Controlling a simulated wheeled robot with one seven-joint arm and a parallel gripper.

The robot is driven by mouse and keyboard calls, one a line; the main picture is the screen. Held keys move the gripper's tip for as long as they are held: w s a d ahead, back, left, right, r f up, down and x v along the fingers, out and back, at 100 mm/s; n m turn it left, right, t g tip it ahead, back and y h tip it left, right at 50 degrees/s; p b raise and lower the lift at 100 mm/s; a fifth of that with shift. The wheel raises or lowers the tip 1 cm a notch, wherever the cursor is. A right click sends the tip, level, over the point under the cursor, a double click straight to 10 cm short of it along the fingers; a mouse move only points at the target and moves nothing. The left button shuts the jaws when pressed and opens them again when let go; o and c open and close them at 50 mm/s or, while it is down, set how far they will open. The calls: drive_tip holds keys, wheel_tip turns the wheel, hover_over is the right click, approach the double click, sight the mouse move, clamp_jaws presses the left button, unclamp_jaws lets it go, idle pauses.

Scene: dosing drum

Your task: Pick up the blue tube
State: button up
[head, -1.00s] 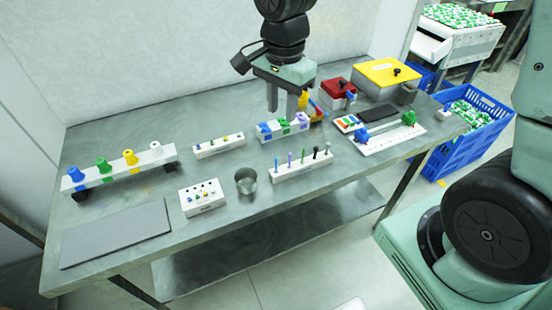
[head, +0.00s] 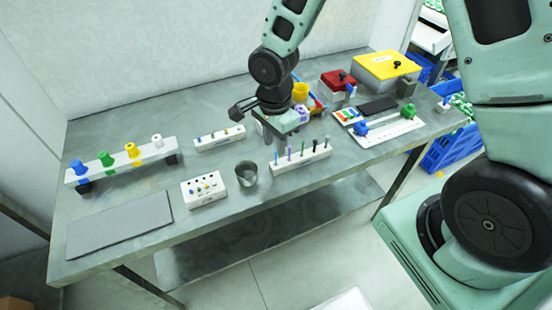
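A long white rack (head: 304,160) near the front edge of the bench holds several thin upright tubes in a row. A thin blue tube (head: 276,158) stands at its left end, with purple, green and dark tubes to its right. My gripper (head: 280,136) points down just above and behind the left part of this rack. Its fingers look apart, with nothing visible between them. I cannot tell whether a finger touches a tube. The gripper and arm hide most of the block with larger coloured pieces behind.
A metal cup (head: 246,173) stands just left of the rack, beside a white block with small pegs (head: 204,190). A small peg rack (head: 220,138) is behind. Red (head: 338,82) and yellow-lidded (head: 388,68) boxes stand at the back right. A grey mat (head: 120,225) lies front left.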

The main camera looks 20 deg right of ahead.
sight(276, 157)
drive_tip(key=f, duration=0.2)
drive_tip(key=f+p, duration=0.1)
drive_tip(key=f, duration=0.1)
drive_tip(key=shift+s+d, duration=0.1)
drive_tip(key=shift+s, duration=0.15)
drive_tip(key=shift+f, duration=0.65)
clamp_jaws()
